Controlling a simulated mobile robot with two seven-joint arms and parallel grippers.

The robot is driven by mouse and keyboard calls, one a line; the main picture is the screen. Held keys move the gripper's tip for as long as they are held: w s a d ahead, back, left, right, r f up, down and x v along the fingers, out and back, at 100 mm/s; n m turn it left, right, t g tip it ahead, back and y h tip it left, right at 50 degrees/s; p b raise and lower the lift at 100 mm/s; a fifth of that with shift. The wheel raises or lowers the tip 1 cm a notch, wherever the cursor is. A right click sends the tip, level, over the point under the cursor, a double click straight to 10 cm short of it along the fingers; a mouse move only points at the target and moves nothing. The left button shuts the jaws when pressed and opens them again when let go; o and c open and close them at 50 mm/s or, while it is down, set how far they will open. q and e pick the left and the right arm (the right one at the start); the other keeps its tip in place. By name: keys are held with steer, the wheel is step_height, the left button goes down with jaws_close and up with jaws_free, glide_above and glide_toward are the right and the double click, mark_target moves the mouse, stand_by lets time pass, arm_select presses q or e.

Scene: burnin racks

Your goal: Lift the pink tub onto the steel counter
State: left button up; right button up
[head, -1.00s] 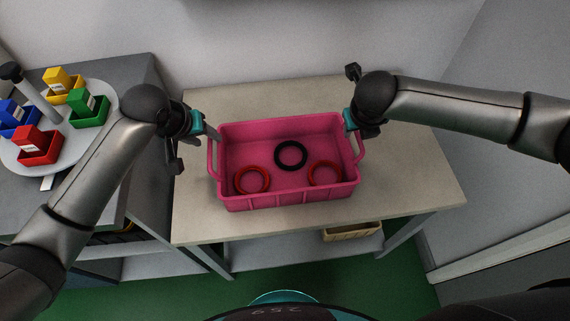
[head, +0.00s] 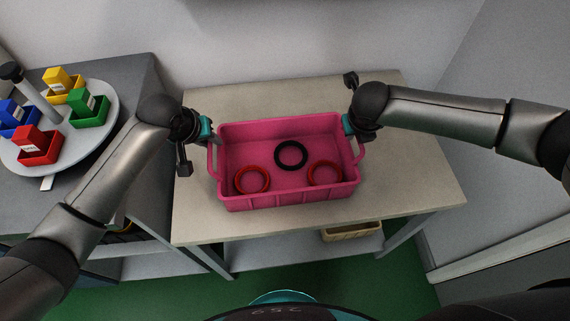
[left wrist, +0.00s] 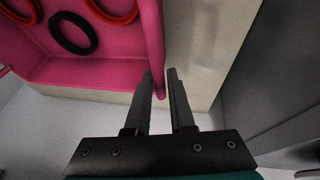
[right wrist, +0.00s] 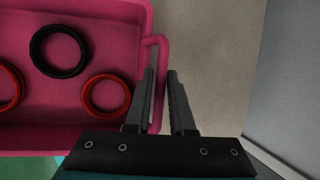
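The pink tub (head: 290,196) sits level on the beige-topped table, holding a black ring (head: 291,154) and two red rings (head: 252,180) (head: 324,173). My left gripper (left wrist: 160,74) is at the tub's left handle (left wrist: 158,60), with its fingers apart on either side of the bar. My right gripper (right wrist: 161,73) is at the right handle (right wrist: 163,50), also with its fingers apart around the bar. Neither gripper looks clamped tight. The arms partly hide the fingertips in the head view.
The table (head: 410,190) has bare top around the tub. A grey counter (head: 140,80) at the left carries a round turntable (head: 112,125) with several coloured bins and boxes. A small tan bin (head: 350,232) is on the shelf below. A wall stands close behind.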

arm_select(q)
jaws_close()
arm_select(e)
jaws_close()
arm_select(q)
steer(key=shift+r, duration=0.1)
arm_select(e)
steer(key=shift+w+r, duration=0.1)
stand_by(0.5)
